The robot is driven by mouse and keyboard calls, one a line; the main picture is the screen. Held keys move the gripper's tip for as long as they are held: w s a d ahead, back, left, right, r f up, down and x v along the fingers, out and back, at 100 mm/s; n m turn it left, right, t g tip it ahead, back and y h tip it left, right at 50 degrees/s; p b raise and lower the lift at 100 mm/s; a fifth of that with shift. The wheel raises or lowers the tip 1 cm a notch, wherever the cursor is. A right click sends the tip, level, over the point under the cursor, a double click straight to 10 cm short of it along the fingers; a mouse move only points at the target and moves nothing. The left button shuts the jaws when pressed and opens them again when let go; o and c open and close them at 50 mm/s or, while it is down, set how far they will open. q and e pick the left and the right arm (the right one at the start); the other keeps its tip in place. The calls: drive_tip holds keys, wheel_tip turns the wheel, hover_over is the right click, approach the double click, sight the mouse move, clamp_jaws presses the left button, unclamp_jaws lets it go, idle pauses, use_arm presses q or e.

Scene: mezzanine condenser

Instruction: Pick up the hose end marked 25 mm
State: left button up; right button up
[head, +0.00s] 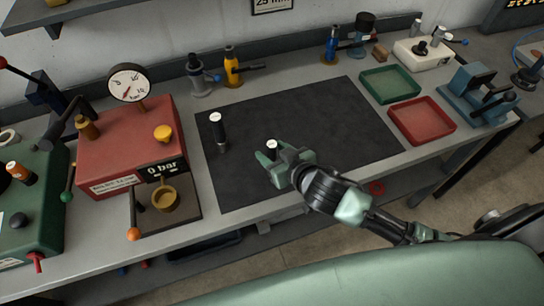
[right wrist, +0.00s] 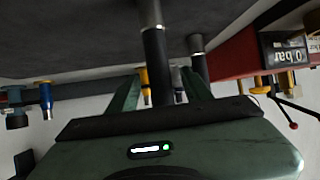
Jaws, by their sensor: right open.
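Two dark upright hose ends with pale caps stand on the black mat (head: 330,125). The left hose end (head: 219,132) stands apart from my gripper. The other hose end (head: 272,146) is at my right gripper (head: 272,162), which is open, its fingers on either side of it. In the right wrist view the nearer hose end (right wrist: 156,62) shows between the open fingers of the right gripper (right wrist: 160,90); the farther one (right wrist: 198,62) is behind and to the right. I cannot read the cap markings. Whether the fingers touch the hose end is unclear. My left gripper is not in view.
A red gauge box (head: 130,150) stands left of the mat, with a brass cup (head: 165,199) before it. A green tray (head: 390,84) and a red tray (head: 422,121) lie right. A wall sign (head: 271,4) is partly cut off. The mat's right part is clear.

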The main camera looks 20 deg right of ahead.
drive_tip(key=shift+w+a+f, duration=0.1)
drive_tip(key=shift+w, duration=0.05)
clamp_jaws()
